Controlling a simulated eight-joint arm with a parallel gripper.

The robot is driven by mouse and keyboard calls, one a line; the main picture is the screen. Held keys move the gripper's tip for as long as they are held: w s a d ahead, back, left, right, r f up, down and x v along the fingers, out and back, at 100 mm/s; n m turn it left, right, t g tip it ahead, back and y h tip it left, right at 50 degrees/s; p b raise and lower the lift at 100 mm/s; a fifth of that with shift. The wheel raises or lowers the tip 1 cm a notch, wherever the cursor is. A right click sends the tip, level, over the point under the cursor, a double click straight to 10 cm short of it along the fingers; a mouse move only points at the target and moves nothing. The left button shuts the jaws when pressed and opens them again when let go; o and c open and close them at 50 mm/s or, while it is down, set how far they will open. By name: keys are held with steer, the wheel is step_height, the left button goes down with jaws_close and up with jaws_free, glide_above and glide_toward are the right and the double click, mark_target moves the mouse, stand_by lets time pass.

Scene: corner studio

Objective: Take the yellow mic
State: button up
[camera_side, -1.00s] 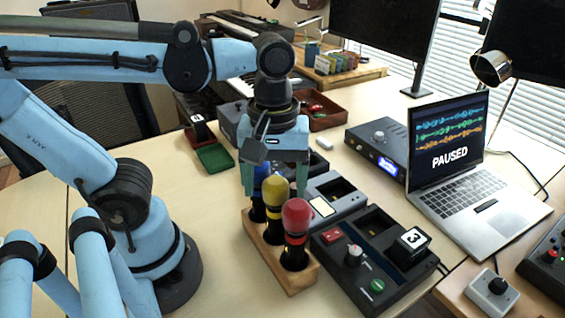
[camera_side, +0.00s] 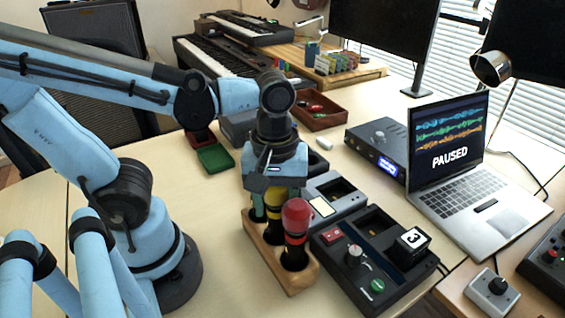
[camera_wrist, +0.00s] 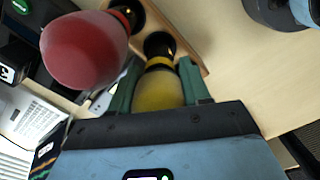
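The yellow mic (camera_side: 274,205) stands upright in the middle of a wooden holder (camera_side: 263,252). In the side view my gripper covers its head; in the wrist view its yellow head (camera_wrist: 158,90) lies between my two fingers. My gripper (camera_wrist: 158,80) is low over it and looks open, one finger on each side, with small gaps at the mic's neck. The red mic (camera_side: 296,218) stands in the front of the holder, and its head (camera_wrist: 84,50) is close beside my left finger in the wrist view. The blue mic is hidden.
A dark control box (camera_side: 350,265) with a cube marked 3 (camera_side: 412,243) stands right of the holder. A grey device (camera_side: 335,195) is behind it. The laptop (camera_side: 480,205) is farther right.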

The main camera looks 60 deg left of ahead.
steer(key=c, duration=0.6)
steer(key=shift+o, duration=0.2)
steer(key=shift+r, duration=0.2)
